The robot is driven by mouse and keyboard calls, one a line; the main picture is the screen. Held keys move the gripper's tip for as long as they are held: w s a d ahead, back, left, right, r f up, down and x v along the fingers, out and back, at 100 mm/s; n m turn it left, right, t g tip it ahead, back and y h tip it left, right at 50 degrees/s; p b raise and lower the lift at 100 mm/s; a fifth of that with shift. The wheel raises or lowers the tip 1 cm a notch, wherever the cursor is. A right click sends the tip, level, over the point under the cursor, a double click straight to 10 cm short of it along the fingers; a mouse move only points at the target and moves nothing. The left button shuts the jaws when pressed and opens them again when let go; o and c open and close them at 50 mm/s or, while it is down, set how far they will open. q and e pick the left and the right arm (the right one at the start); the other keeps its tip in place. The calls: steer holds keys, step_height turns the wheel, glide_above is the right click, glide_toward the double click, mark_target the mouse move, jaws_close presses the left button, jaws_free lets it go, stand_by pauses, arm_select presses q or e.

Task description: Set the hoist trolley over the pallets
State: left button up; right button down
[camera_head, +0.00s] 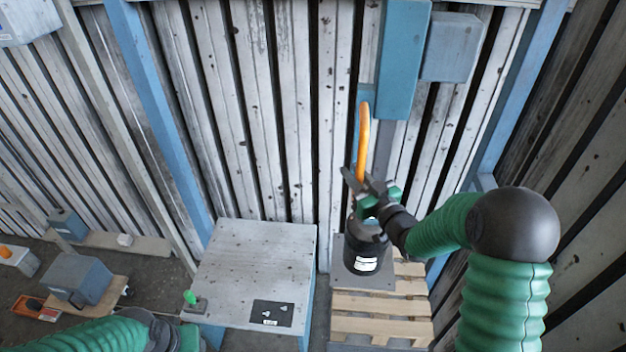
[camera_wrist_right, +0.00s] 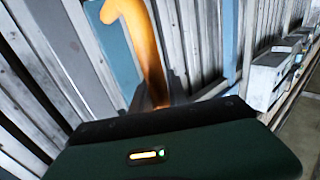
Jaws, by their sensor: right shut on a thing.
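An orange curved handle (camera_head: 364,135) hangs upright below a tall blue housing (camera_head: 402,55) at the wall; I cannot tell which part is the hoist trolley. My right gripper (camera_head: 357,182) is shut on the handle's lower end. Wooden pallets (camera_head: 380,304) lie below, with a dark plate (camera_head: 385,282) and a black cylinder (camera_head: 365,258) with a white label on top. My left gripper (camera_head: 190,335) is at the bottom edge, its fingers unclear.
A grey box (camera_head: 456,47) is on the wall at upper right. Boxes (camera_head: 78,278) stand at the left. Blue posts (camera_head: 160,110) flank the wall.

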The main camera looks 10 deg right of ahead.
arm_select(q)
steer(key=shift+w+a+f+b, duration=0.2)
steer(key=shift+a+f, duration=0.2)
steer(key=shift+a, duration=0.05)
steer(key=shift+w+a+f+b, duration=0.15)
steer(key=shift+a+f, duration=0.25)
steer(key=shift+a, duration=0.05)
arm_select(e)
steer(key=s+d, duration=0.3)
steer(key=d, duration=0.7)
steer(key=shift+d, duration=0.2)
steer(key=c, duration=1.5)
jaws_free()
steer(key=shift+a, duration=0.1)
steer(key=shift+o, duration=1)
steer(key=shift+w, duration=0.15)
arm_select(q)
steer(key=b+x, duration=0.3)
steer(key=shift+s+d+f+b, duration=0.2)
steer(key=shift+d+f+b, duration=0.1)
steer(key=shift+f+b, duration=0.1)
arm_select(e)
steer(key=d+v, duration=0.1)
steer(key=v, duration=1.6)
arm_select(q)
steer(key=shift+a, duration=0.1)
arm_select(e)
steer(key=shift+w+a, duration=0.15)
